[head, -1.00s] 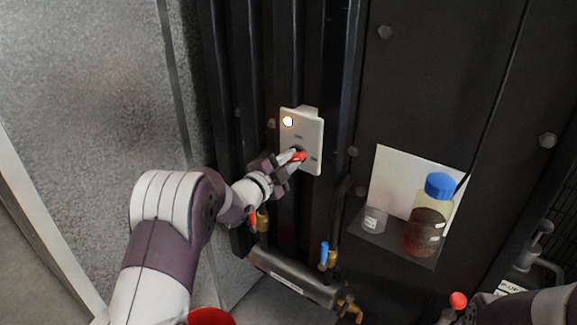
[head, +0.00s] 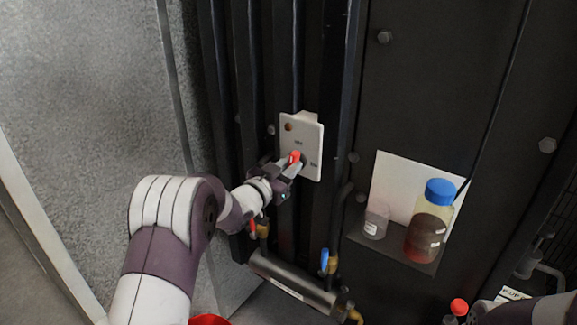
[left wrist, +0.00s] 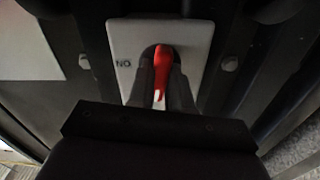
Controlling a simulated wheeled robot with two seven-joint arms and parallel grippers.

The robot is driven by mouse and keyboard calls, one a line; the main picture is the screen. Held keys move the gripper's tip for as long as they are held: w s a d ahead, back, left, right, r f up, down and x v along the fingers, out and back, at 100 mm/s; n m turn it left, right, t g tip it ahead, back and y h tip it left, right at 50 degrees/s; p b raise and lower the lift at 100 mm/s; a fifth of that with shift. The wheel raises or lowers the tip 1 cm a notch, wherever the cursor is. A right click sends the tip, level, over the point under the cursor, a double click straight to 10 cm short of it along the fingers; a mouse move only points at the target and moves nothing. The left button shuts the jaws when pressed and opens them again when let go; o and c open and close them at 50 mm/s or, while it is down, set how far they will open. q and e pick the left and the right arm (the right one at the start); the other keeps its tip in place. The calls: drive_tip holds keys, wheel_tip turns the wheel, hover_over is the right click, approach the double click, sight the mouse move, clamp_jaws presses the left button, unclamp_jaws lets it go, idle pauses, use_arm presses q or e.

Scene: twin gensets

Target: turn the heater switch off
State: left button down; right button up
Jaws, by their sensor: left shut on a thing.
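The heater switch is a white plate (head: 312,140) on the dark ribbed panel, with a red lever (head: 295,157) and an indicator lamp (head: 289,127) that is unlit. My left gripper (head: 290,165) is at the plate, shut on the red lever. In the left wrist view the red lever (left wrist: 164,68) stands between the two dark fingers (left wrist: 162,85), in front of the white plate (left wrist: 191,42). The lettering "NO" shows upside down or mirrored beside it; other lettering is too small to read. My right gripper is not clearly visible; only part of the right arm shows at the lower right.
A blue-capped bottle (head: 430,220) with dark red liquid and a small clear cup (head: 376,220) stand on a ledge to the right. Below the switch is a horizontal cylinder (head: 292,282) with blue-handled (head: 324,260) and red-handled valves. Dark ribs flank the switch.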

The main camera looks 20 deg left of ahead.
use_arm(q)
drive_tip(key=shift+r+n, duration=0.2)
drive_tip(key=shift+n, duration=0.7)
drive_tip(key=c, duration=1.1)
unclamp_jaws()
drive_tip(key=shift+c, duration=0.2)
drive_tip(key=shift+o, duration=0.5)
drive_tip(key=shift+w+f, duration=0.1)
drive_tip(key=b+v, duration=0.2)
drive_tip(key=v, duration=1)
drive_tip(key=shift+s+b, duration=0.35)
drive_tip(key=shift+b, duration=0.05)
drive_tip(key=shift+a, duration=0.1)
